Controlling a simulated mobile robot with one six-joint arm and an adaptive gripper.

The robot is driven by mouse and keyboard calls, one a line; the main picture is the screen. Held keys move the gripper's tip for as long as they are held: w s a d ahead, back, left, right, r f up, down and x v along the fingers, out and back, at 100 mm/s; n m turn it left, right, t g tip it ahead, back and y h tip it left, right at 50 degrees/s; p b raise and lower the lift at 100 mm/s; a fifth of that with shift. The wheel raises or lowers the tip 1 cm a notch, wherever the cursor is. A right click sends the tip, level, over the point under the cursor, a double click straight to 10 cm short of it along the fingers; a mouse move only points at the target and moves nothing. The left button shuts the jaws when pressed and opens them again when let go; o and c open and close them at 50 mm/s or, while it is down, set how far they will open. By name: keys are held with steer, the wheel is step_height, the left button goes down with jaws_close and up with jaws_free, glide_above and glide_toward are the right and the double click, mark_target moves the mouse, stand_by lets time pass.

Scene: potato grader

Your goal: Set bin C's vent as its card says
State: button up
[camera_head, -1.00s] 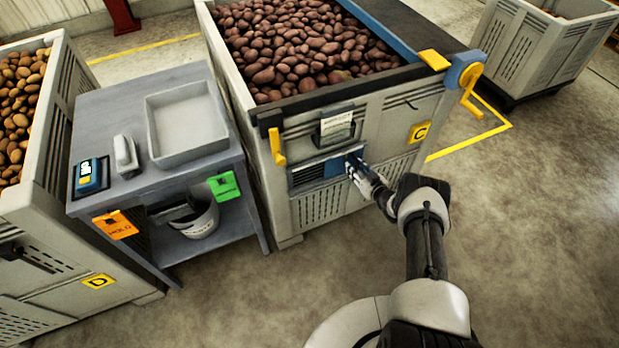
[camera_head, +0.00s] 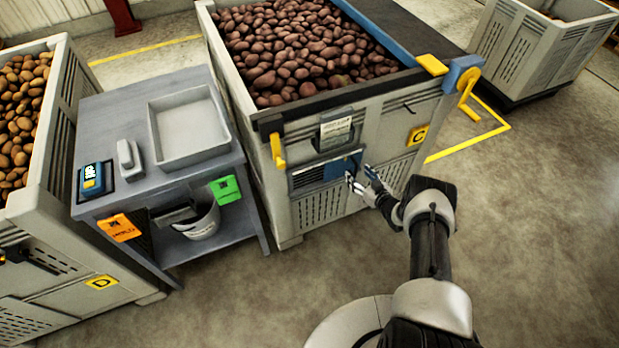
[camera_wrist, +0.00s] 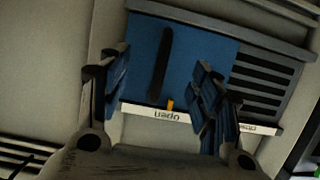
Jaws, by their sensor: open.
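Bin C (camera_head: 385,150) is a grey slatted bin heaped with reddish potatoes. Its vent (camera_head: 308,177) has dark slots at left and a blue slide plate (camera_head: 343,167) at right. The wrist view, turned upside down, shows the blue plate (camera_wrist: 210,50) with its dark upright handle (camera_wrist: 160,63). A yellow pointer (camera_wrist: 170,104) sits at the "open" label (camera_wrist: 165,115); the other label (camera_wrist: 258,129) is partly hidden. My gripper (camera_head: 359,175) is open and stands off the vent, its fingers either side of the handle in the wrist view. The card (camera_head: 336,128) above the vent is unreadable here.
A grey bench (camera_head: 120,190) with a tray (camera_head: 188,125) and a blue device (camera_head: 92,179) stands left of bin C. Bin D (camera_head: 50,265) is at far left. A yellow crank (camera_head: 467,90) sticks out at bin C's right corner. The floor in front is clear.

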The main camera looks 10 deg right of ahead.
steer(key=p+v, duration=0.8)
steer(key=v, duration=1.1)
steer(key=shift+s+p, duration=0.4)
steer(key=shift+s, duration=0.05)
steer(key=shift+r, duration=0.1)
